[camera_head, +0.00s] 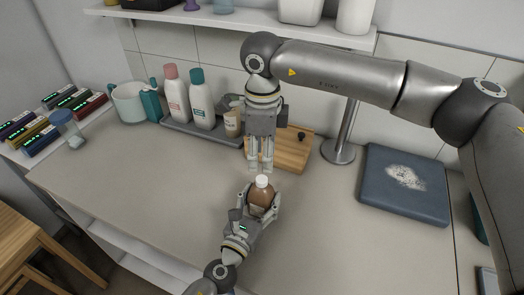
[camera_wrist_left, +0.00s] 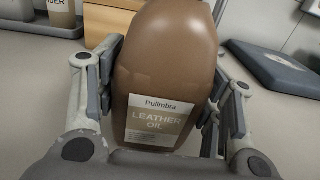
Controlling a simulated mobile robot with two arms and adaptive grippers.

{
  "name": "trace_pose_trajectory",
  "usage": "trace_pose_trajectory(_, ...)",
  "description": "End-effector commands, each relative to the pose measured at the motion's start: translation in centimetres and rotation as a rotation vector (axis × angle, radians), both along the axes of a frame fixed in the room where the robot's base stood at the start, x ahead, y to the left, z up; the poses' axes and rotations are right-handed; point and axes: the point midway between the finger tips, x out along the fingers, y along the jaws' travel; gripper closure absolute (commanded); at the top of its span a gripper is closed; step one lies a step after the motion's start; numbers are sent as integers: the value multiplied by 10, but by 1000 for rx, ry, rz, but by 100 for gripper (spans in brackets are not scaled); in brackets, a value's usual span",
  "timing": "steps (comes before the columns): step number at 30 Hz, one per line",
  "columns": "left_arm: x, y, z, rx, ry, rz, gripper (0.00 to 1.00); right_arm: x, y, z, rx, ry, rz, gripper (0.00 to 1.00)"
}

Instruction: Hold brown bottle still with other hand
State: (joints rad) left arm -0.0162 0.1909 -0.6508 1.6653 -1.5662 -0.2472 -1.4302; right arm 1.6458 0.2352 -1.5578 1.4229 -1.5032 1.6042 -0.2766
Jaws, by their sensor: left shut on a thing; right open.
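The brown bottle (camera_head: 259,194) stands upright on the counter in the head view, with a white cap (camera_head: 262,180) on top. My left gripper (camera_head: 262,203) is shut around its body from the front. In the left wrist view the brown bottle (camera_wrist_left: 172,60) fills the middle, with a "Leather Oil" label facing me and one finger of my left gripper (camera_wrist_left: 160,110) on each side. My right gripper (camera_head: 260,167) points down just above and behind the cap. It is open and empty, and its fingertips look close to the cap; contact cannot be told.
A wooden board (camera_head: 293,150) lies behind the right gripper. A tray (camera_head: 200,133) holds two capped bottles and a smaller one. A blue mat (camera_head: 404,186) lies at right, beside a metal post (camera_head: 343,140). The counter's left front is clear.

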Motion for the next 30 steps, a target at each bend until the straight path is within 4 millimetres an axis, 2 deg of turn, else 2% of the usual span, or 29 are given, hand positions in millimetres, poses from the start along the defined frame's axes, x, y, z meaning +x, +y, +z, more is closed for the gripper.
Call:
trace_pose_trajectory(6,-1,0,-2,3,3,0,100,0,0,1,0,-1,102,57)
trace_pose_trajectory(17,-1,0,-2,3,3,0,100,0,0,-1,0,0,106,57)
trace_pose_trajectory(20,-1,0,-2,3,3,0,100,0,0,-8,-1,0,105,57)
trace_pose_trajectory(30,-1,0,-2,3,3,0,100,0,0,-59,-1,1,105,57)
